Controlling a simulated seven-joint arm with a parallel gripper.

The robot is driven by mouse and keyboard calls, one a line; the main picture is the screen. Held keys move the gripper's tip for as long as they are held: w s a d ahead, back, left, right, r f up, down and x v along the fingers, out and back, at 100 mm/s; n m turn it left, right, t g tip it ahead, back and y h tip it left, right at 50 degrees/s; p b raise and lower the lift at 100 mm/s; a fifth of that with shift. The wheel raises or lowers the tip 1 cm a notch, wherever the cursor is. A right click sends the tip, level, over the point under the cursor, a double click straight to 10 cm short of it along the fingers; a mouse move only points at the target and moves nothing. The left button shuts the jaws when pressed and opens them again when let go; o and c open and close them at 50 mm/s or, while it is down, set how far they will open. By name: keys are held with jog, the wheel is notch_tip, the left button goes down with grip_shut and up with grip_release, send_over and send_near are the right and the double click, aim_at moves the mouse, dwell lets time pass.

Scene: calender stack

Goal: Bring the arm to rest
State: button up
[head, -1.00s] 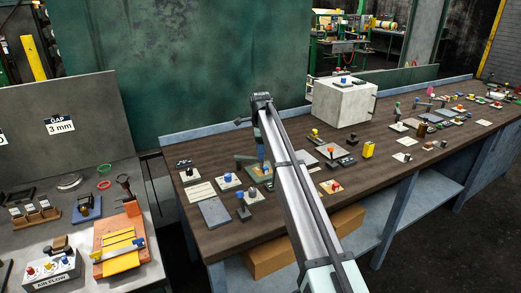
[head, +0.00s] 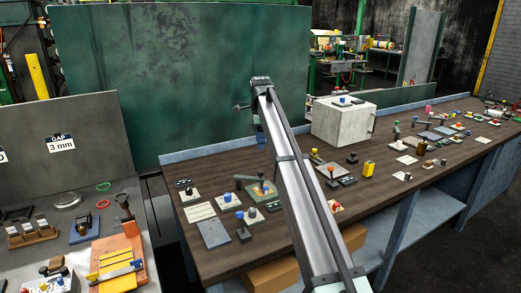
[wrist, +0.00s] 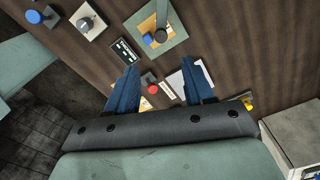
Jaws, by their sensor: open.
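My gripper (wrist: 160,78) shows in the wrist view with two blue fingers spread apart and nothing between them. It hangs above the brown bench top (wrist: 245,45). That plate also shows in the wrist view (wrist: 172,42), ahead of the fingers.
A pale block (head: 340,122) stands on the bench behind and right of the arm. A yellow block (head: 368,169) and several small knobbed plates are spread over the bench. A grey side table (head: 160,262) with tools is at left. The green panel (head: 190,80) rises behind.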

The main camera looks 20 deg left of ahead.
jog(key=shift+r, duration=0.45)
